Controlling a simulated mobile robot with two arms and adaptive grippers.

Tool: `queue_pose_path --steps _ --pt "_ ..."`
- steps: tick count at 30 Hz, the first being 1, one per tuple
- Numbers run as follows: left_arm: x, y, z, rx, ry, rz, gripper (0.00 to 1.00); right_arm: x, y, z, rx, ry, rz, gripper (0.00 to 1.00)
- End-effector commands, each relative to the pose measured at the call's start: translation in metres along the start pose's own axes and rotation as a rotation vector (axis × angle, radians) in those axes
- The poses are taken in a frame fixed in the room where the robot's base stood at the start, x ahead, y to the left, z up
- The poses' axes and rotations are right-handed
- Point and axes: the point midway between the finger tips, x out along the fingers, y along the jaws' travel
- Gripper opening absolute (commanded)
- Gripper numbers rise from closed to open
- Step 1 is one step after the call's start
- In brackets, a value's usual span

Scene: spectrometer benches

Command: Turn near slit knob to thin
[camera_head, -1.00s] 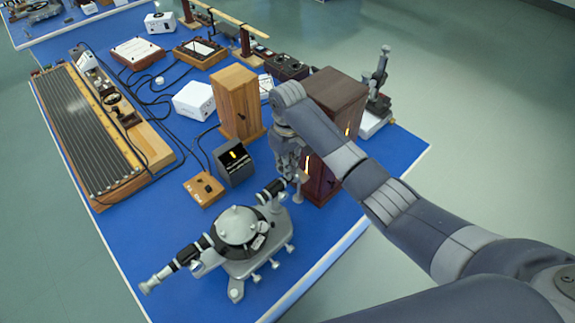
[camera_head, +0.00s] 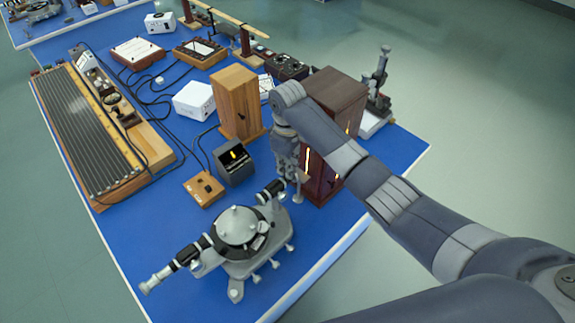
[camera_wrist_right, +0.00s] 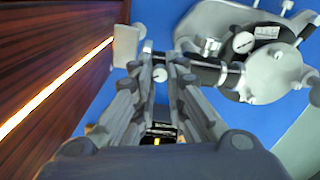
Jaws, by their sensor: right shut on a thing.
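The grey spectrometer (camera_head: 238,228) stands on the near part of the blue bench. Its black slit tube (camera_head: 272,190) points toward the dark wooden lamp box (camera_head: 340,95). My right gripper (camera_head: 296,194) is pointed down at the tube's slit end, close to the box. In the right wrist view, my right gripper (camera_wrist_right: 160,82) has its fingertips close around the small pale slit knob (camera_wrist_right: 160,75), below the slit end of the tube (camera_wrist_right: 200,70). In the head view the gripper hides the knob. The knob's setting cannot be read. My left gripper is not in view.
The lamp box with its glowing slit (camera_wrist_right: 60,85) is very near the right gripper. A dark box with a lit window (camera_head: 235,163), a small wooden switch box (camera_head: 204,190) and a tall wooden box (camera_head: 238,103) stand behind. The bench's near edge is clear.

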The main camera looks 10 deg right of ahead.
Motion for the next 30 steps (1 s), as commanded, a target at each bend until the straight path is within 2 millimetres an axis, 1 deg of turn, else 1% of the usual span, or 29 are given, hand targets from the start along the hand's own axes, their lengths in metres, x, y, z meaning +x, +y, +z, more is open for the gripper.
queue_pose_path --steps 1,3,12,16,20,27,30 --pt "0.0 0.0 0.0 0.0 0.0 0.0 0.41 -0.003 0.002 -0.002 0.001 0.007 0.005 0.19" --pt "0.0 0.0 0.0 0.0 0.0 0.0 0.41 -0.003 0.002 -0.002 0.001 0.007 0.005 0.34" --pt "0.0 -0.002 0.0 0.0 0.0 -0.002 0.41 -0.001 0.001 -0.001 0.001 0.003 0.002 0.34" --pt "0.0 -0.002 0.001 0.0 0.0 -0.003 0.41 -0.008 0.001 -0.001 0.001 0.005 0.003 0.34" --pt "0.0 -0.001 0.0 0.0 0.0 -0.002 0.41 -0.028 0.001 -0.002 0.002 0.007 0.004 0.34" --pt "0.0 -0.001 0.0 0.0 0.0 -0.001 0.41 -0.082 0.002 -0.002 0.001 0.007 0.005 0.34" --pt "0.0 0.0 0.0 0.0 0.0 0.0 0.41 -0.101 0.001 -0.001 0.001 0.007 0.004 0.34"
